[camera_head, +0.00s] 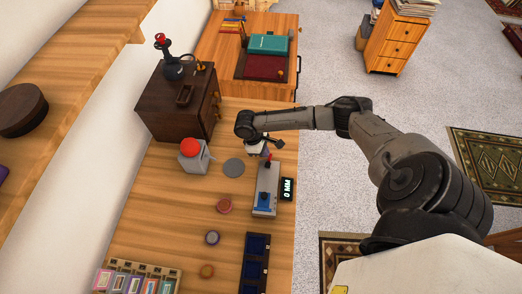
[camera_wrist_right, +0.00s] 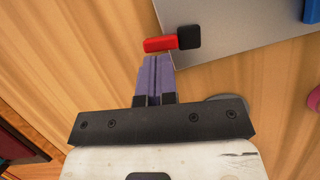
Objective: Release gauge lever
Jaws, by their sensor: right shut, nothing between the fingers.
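The gauge (camera_head: 265,205) is a grey plate with a blue block on it, lying on the wooden table; a black display (camera_head: 287,189) beside it reads 0 MM. Its red-tipped lever (camera_head: 268,158) is at the far end. In the right wrist view the red lever tip (camera_wrist_right: 159,44) joins a black block on the grey plate (camera_wrist_right: 235,50). My right gripper (camera_wrist_right: 156,62) is shut and empty, its purple fingertips right at the red tip; I cannot tell whether they touch. My left gripper is not in view.
A grey box with a red top (camera_head: 192,155) and a grey disc (camera_head: 233,167) lie left of the gauge. Small round pieces (camera_head: 224,206) and a dark blue tray (camera_head: 256,262) lie nearer. A dark cabinet (camera_head: 180,100) stands at the back left.

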